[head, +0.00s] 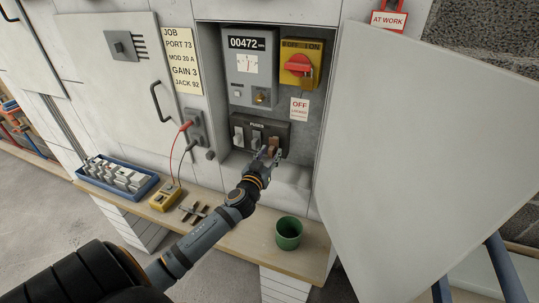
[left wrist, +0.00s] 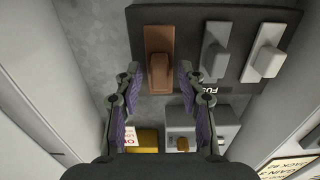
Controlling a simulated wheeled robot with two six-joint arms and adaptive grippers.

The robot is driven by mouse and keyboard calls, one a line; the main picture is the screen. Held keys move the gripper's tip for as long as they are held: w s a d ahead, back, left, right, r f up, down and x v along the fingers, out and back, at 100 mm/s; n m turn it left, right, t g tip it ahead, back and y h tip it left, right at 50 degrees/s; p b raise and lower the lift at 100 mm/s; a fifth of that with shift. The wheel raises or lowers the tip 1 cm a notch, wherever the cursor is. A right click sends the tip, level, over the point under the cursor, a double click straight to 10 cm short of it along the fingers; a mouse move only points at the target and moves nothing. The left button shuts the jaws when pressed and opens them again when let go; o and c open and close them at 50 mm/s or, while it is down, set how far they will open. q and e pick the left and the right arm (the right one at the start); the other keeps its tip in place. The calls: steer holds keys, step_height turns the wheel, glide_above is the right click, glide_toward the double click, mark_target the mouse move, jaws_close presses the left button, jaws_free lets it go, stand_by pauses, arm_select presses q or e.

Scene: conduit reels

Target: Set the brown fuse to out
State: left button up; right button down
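The brown fuse (head: 273,144) sits in the rightmost slot of the dark fuse block (head: 262,125) inside the open cabinet. A grey fuse (head: 256,138) and a whitish fuse (head: 239,137) sit to its left. My left gripper (head: 267,155) is at the brown fuse, partly covering its lower end. In the left wrist view, which shows the block upside down, the open fingers (left wrist: 160,72) stand on either side of the brown fuse (left wrist: 160,54), with gaps visible. They do not appear closed on it. My right gripper is not in view.
The open cabinet door (head: 410,150) stands to the right. Above the block are a meter (head: 245,66) and a red-yellow rotary switch (head: 299,66). On the shelf are a green cup (head: 288,233), a yellow tester (head: 165,196) and a blue tray (head: 117,191).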

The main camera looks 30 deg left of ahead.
arm_select(q)
steer(key=shift+s, duration=0.1)
steer(key=v, duration=1.1)
steer(key=shift+s, duration=0.4)
steer(key=shift+f, duration=0.1)
